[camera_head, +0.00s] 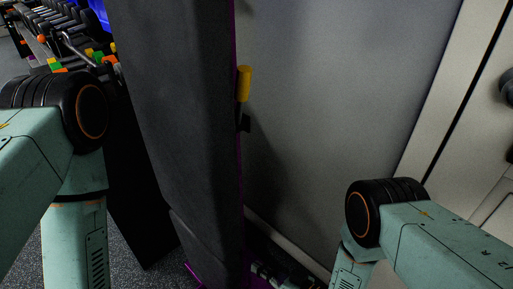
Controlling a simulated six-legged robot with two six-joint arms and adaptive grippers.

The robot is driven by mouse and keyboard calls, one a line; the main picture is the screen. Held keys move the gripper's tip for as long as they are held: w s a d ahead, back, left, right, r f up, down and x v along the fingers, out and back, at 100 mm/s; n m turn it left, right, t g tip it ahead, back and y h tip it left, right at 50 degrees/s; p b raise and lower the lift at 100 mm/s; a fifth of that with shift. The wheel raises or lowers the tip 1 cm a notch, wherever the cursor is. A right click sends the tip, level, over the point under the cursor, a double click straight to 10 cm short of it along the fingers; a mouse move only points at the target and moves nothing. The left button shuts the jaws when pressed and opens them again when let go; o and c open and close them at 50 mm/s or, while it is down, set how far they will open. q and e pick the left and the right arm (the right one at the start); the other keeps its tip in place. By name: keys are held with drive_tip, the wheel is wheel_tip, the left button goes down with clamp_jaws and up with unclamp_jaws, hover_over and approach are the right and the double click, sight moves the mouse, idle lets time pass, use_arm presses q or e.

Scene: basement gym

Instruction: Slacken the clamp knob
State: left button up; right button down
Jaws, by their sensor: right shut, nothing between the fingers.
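A yellow grip (244,80) on a dark stem stands out at the right edge of the dark padded bench (180,110), beside its purple frame. A small black part (245,123) sits just below it. I cannot tell which of these, if either, is the clamp knob. My right gripper (268,273) is low at the bottom edge, well below the yellow grip and apart from it. It is shut and empty, and partly cut off by the frame. My left arm comes in at the left and runs down out of view; its gripper does not show.
A rack with dumbbells (60,22) and coloured weights stands at the back left. A grey wall (340,90) rises close behind the bench, with a pale door-like panel (440,120) at right. Speckled floor shows at lower left. The space right of the yellow grip looks clear.

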drive_tip(key=w+a+m+b, duration=0.2)
drive_tip(key=w+a+m, duration=0.3)
drive_tip(key=m, duration=1.4)
drive_tip(key=shift+f+b, duration=0.1)
drive_tip(key=shift+b, duration=0.3)
idle(0.8)
drive_tip(key=shift+w+d+f+b, duration=0.4)
drive_tip(key=shift+w+d+b, duration=0.3)
drive_tip(key=shift+b, duration=0.15)
drive_tip(key=shift+w+d+f+b, duration=0.2)
drive_tip(key=shift+f+b, duration=0.15)
drive_tip(key=shift+b, duration=0.2)
idle(0.3)
drive_tip(key=shift+d, duration=0.1)
drive_tip(key=shift+f+p+v, duration=0.2)
drive_tip(key=shift+p+v, duration=0.35)
drive_tip(key=shift+v, duration=0.9)
drive_tip(key=shift+f+p+v, duration=0.25)
drive_tip(key=shift+p+v, duration=0.3)
drive_tip(key=shift+v, duration=0.9)
